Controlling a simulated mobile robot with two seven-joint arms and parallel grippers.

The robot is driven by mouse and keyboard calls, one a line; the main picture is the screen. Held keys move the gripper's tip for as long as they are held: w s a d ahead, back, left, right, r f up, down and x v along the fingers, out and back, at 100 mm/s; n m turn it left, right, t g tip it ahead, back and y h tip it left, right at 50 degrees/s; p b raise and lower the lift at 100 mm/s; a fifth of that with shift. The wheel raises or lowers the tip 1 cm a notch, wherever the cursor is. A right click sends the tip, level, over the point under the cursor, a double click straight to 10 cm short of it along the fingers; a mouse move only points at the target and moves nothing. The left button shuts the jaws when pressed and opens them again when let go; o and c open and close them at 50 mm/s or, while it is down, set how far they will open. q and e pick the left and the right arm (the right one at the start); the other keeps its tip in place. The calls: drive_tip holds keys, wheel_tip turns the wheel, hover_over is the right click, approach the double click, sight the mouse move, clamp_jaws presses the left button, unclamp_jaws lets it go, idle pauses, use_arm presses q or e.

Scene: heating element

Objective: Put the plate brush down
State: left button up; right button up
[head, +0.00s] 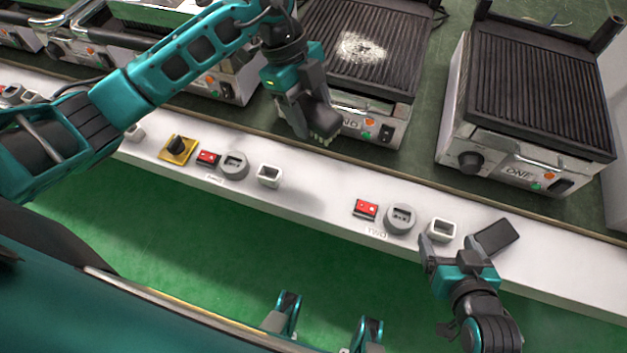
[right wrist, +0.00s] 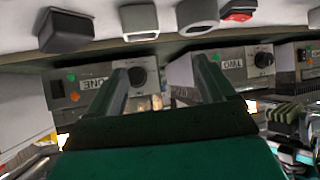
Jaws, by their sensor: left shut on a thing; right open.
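The plate brush (head: 318,118) is a dark block with pale bristles along its lower edge. My left gripper (head: 302,108) is shut on it, in front of the middle grill (head: 385,85) and over the back edge of the white ledge (head: 325,195). The gripper partly hides the brush. I cannot tell whether the bristles touch anything. My right gripper (head: 455,248) is open and empty by the ledge's front edge, near a white square holder (head: 442,230) and a black block (head: 497,237). Its two fingers stand apart in the right wrist view (right wrist: 162,85).
The middle grill has a whitish patch (head: 361,47) on its plate. Another grill (head: 530,85), marked ONE, stands to the right. Bare ledge lies between the two groups.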

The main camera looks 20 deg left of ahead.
use_arm(q)
drive_tip(key=n, duration=0.1)
drive_tip(key=n+t, duration=0.1)
drive_tip(key=f+n, duration=0.1)
drive_tip(key=shift+d+n, duration=0.3)
drive_tip(key=shift+f+t, duration=0.25)
drive_tip(key=shift+t, duration=0.05)
drive_tip(key=b, duration=0.4)
hover_over(319, 184)
drive_tip(key=a, duration=0.1)
drive_tip(key=f, duration=1.5)
drive_tip(key=shift+w+a, duration=0.1)
drive_tip(key=shift+a, duration=0.1)
drive_tip(key=shift+f, duration=0.4)
wheel_tip(319, 184, down, 4)
drive_tip(key=shift+r+b, duration=0.2)
drive_tip(key=shift+b, duration=0.4)
drive_tip(key=shift+f, duration=0.2)
drive_tip(key=shift+r, duration=0.1)
drive_tip(key=o, duration=0.9)
drive_tip(key=shift+o, duration=0.2)
use_arm(e)
drive_tip(key=shift+w+a+f+y, duration=0.15)
drive_tip(key=shift+w+a+f, duration=0.15)
drive_tip(key=shift+a+f, duration=0.2)
drive_tip(key=shift+w+a+f+y, duration=0.15)
drive_tip(key=shift+w+a+f, duration=0.15)
drive_tip(key=shift+a+f, duration=0.2)
